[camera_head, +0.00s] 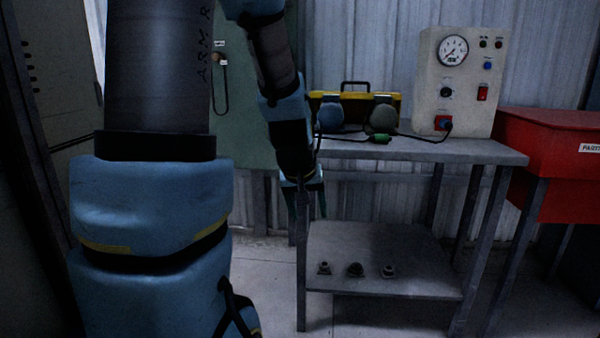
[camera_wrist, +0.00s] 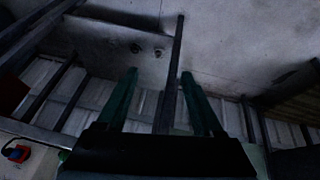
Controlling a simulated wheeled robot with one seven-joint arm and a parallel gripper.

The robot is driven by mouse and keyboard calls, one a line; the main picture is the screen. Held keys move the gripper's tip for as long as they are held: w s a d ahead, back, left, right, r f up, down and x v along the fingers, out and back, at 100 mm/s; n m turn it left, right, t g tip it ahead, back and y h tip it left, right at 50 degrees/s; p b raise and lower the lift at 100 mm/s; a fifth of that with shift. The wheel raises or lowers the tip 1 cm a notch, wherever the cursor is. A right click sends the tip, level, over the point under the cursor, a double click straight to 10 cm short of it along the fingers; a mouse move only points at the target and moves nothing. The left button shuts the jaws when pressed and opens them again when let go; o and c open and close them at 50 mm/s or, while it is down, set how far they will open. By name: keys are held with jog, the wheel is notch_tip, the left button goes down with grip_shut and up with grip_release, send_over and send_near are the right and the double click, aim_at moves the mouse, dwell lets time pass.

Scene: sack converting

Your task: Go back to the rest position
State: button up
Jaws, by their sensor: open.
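My gripper (camera_head: 305,200) hangs from my blue and dark arm in the head view, pointing down beside the left front corner of the grey workbench (camera_head: 470,152). In the wrist view my gripper (camera_wrist: 160,76) shows two green fingers spread wide apart. Nothing is between the finger pads; a dark bench leg (camera_wrist: 169,85) appears in the gap behind them. Whether the gripper touches the bench cannot be told.
On the bench stand a gauge box (camera_head: 463,80) and a black and yellow case (camera_head: 349,98) with round parts before it. A red bin (camera_head: 550,150) stands right. Floor shows in front.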

jog(key=s+a+f+g+y, duration=0.2)
jog(key=s+a+g, duration=0.1)
jog(key=s+a, duration=0.7)
notch_tip(320, 180, up, 24)
jog(key=d+p, duration=0.1)
jog(key=p, duration=2.3)
jog(key=shift+d+f+m+p, duration=0.15)
jog(key=shift+d+m+p, duration=0.1)
jog(key=shift+m+p, duration=0.15)
